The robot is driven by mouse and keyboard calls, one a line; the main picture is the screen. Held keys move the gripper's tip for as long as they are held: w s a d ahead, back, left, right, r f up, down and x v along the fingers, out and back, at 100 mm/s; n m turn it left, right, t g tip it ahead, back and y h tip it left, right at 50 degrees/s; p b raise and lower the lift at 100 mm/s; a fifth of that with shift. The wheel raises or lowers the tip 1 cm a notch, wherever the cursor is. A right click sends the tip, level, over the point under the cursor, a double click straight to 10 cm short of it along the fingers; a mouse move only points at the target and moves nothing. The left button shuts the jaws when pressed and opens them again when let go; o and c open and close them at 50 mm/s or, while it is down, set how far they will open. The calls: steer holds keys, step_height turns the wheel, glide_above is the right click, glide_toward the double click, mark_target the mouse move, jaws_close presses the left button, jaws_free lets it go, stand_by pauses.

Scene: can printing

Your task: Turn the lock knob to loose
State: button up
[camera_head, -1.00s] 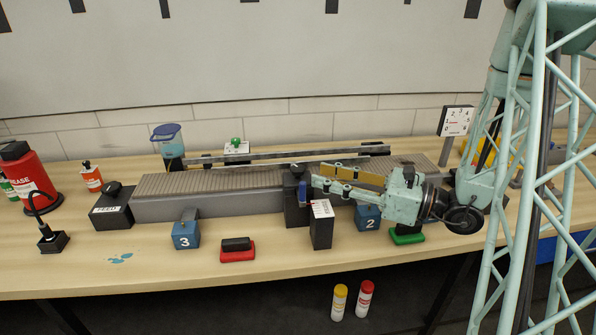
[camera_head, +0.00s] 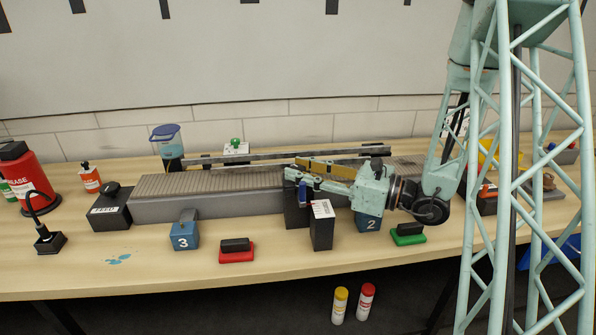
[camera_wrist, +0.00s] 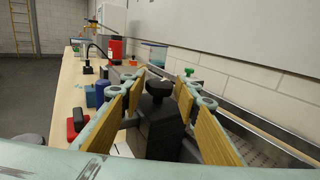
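A black knob (camera_wrist: 159,88) stands on a dark block (camera_wrist: 160,130) in the wrist view, apparently the lock knob. My gripper (camera_wrist: 163,78) is open, with one yellow-padded finger on each side of the knob and visible gaps between. In the head view my gripper (camera_head: 295,168) reaches left over the dark block (camera_head: 297,215) on the front side of the long grey ribbed bed (camera_head: 210,205). The fingers hide the knob there, so contact and its turn setting cannot be told.
In front stand a black box with a white label (camera_head: 321,228), a blue block marked 3 (camera_head: 184,236), a blue block marked 2 (camera_head: 367,223), a red-based block (camera_head: 237,257) and a green-based block (camera_head: 408,239). A long rail (camera_head: 250,157) runs behind.

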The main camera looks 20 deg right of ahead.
steer(key=shift+w+a, duration=0.25)
steer(key=shift+c, duration=0.7)
steer(key=c, duration=0.5)
steer(key=shift+o, duration=0.2)
steer(key=shift+n+g+y+p, duration=0.7)
steer(key=shift+g+p, duration=0.05)
steer(key=shift+g, duration=0.15)
steer(key=n+g+y+p, duration=0.2)
steer(key=g+p, duration=0.1)
steer(key=shift+r+n+g, duration=0.1)
steer(key=shift+n+g, duration=0.3)
steer(key=shift+n+g+y+p, duration=0.5)
steer(key=shift+n+g+p, duration=1.1)
steer(key=shift+g, duration=0.9)
